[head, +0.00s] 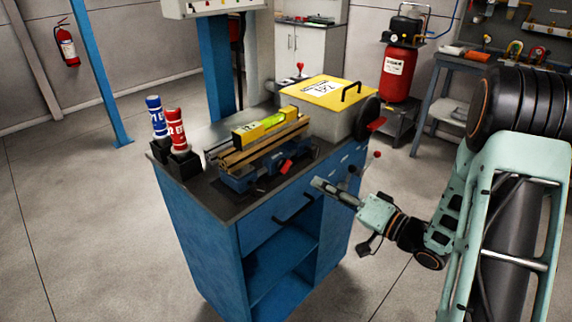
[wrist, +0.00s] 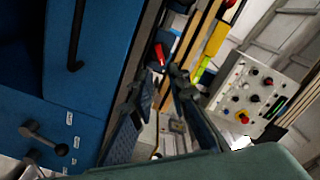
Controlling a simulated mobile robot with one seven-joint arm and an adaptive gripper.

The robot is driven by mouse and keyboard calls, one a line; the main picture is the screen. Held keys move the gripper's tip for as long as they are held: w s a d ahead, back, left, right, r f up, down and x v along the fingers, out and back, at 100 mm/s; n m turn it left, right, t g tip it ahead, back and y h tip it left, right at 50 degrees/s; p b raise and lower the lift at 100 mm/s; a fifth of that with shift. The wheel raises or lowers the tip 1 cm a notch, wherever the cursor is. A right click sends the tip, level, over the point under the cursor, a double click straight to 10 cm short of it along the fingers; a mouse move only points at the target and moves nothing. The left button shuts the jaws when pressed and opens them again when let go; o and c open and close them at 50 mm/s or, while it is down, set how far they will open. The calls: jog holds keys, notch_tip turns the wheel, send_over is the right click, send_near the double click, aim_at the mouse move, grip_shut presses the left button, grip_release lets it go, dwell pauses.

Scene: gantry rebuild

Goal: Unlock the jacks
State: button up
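My gripper (head: 336,192) is in front of the blue cabinet's (head: 195,225) right part, near its top edge. In the wrist view my gripper (wrist: 160,76) has its two dark fingers apart, with nothing seen between them. A lever with a dark knob (wrist: 30,128) sticks out of the blue cabinet face at lower left in the wrist view, beside small white labels. In the head view a lever with a dark red knob (head: 377,154) stands at the cabinet's right side, apart from my gripper. No part is clearly marked as a jack, and I cannot tell any lock state.
On the cabinet top are a blue vise with a red handle (head: 285,167), a yellow level (head: 258,126), blue (head: 155,108) and red (head: 176,128) bottles, and a yellow-lidded box (head: 325,93). A drawer handle (head: 293,207) protrudes near my gripper. The floor at left is clear.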

aim_at(289, 167)
jog(key=x, duration=1)
jog(key=shift+c, duration=0.5)
grip_shut()
